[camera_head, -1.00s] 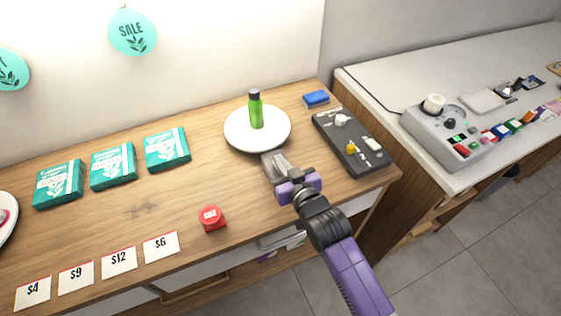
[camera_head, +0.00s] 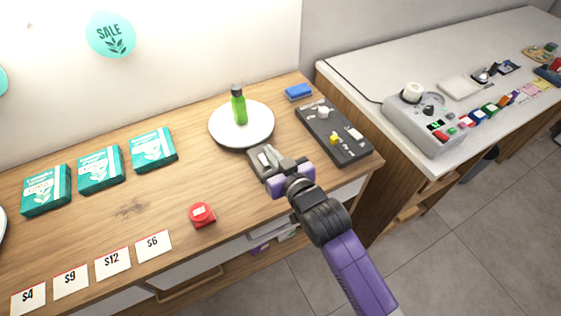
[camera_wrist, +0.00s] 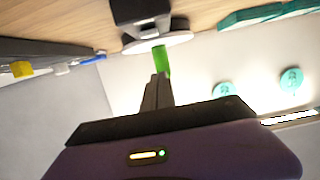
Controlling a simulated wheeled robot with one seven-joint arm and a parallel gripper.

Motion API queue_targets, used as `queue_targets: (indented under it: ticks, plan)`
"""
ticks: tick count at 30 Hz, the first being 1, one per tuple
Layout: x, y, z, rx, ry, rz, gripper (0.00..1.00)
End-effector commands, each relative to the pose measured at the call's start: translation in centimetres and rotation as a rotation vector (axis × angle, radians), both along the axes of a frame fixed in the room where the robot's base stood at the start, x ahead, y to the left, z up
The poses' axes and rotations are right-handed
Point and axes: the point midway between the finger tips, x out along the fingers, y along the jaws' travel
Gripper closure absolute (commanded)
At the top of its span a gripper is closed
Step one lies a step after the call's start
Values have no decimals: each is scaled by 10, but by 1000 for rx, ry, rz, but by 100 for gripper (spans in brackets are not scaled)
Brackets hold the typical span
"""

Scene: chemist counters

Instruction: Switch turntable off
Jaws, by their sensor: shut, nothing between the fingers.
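The turntable is a white round disc (camera_head: 262,134) on the wooden counter, with a green dark-capped bottle (camera_head: 240,107) upright on it. A grey box-like part (camera_head: 256,163) adjoins the disc's front. In the wrist view the disc (camera_wrist: 174,38) shows with the bottle (camera_wrist: 162,60) and a dark box (camera_wrist: 140,12) beside it. My gripper (camera_head: 266,156) is shut and empty, with its fingers over or just in front of the grey part. Its closed fingers also show in the wrist view (camera_wrist: 158,80). I cannot tell whether they touch it. The switch itself is not clear.
A dark panel (camera_head: 350,150) with yellow and white knobs lies right of my gripper. A blue block (camera_head: 298,92) sits behind it. A red button (camera_head: 202,214), price cards and teal boxes (camera_head: 153,149) are to the left. A grey device (camera_head: 425,120) stands on the white counter.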

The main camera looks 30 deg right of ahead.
Motion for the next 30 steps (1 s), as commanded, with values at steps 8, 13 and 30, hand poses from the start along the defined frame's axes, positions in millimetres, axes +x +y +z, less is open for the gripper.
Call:
queue_targets:
  ticks: [8,13,30]
  plan:
    - [-41,-1,15,-1,0,-1,100]
    - [-50,0,21,-1,-2,-1,100]
    - [-51,0,21,-1,-2,-1,100]
